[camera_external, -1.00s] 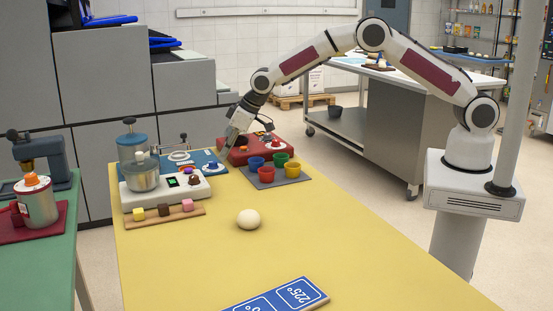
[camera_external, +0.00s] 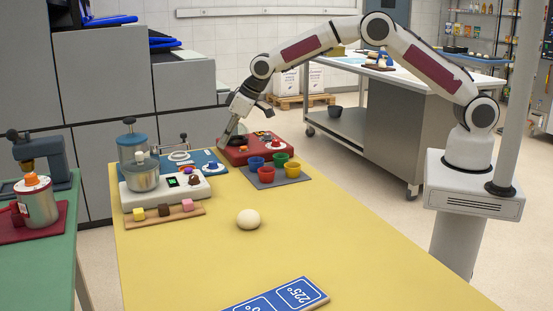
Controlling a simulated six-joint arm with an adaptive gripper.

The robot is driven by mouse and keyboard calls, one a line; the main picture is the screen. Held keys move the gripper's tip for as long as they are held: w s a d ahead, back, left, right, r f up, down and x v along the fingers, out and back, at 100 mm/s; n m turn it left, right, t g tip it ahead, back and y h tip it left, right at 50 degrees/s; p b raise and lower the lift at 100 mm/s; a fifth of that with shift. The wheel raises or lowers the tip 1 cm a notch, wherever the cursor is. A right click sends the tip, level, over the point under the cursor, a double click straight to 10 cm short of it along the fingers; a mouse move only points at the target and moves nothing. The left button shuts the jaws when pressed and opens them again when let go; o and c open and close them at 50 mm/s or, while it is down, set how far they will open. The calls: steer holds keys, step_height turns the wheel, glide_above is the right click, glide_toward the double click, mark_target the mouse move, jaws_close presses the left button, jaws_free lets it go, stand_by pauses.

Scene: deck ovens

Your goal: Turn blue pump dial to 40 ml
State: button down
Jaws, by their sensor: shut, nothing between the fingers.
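The blue pump (camera_external: 172,172) stands at the back left of the yellow table, partly hidden by the white pump in front. It has a blue-lidded jar (camera_external: 132,147) and a blue dial (camera_external: 212,167) at its right end; the dial's setting is too small to read. My gripper (camera_external: 221,145) points down, shut and empty, above and slightly right of the blue dial. It appears apart from the dial, in front of the red pump's left end.
A red pump (camera_external: 240,154) stands right of the blue one, and a white pump (camera_external: 168,192) in front. A grey mat (camera_external: 268,182) holds several coloured cups. A dough ball (camera_external: 248,219) and blue sign (camera_external: 278,299) lie nearer; the table's right front is clear.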

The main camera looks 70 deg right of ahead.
mark_target(218, 168)
steer(key=shift+w+d+r, duration=0.15)
steer(key=shift+d+r, duration=0.3)
steer(key=shift+f, duration=0.1)
steer(key=shift+f, duration=3.4)
steer(key=shift+w+a, duration=0.1)
steer(key=shift+w, duration=0.2)
steer(key=shift+s+a, duration=0.1)
steer(key=shift+a, duration=0.2)
steer(key=shift+s+d, duration=0.1)
steer(key=shift+s, duration=0.25)
steer(key=shift+r, duration=0.1)
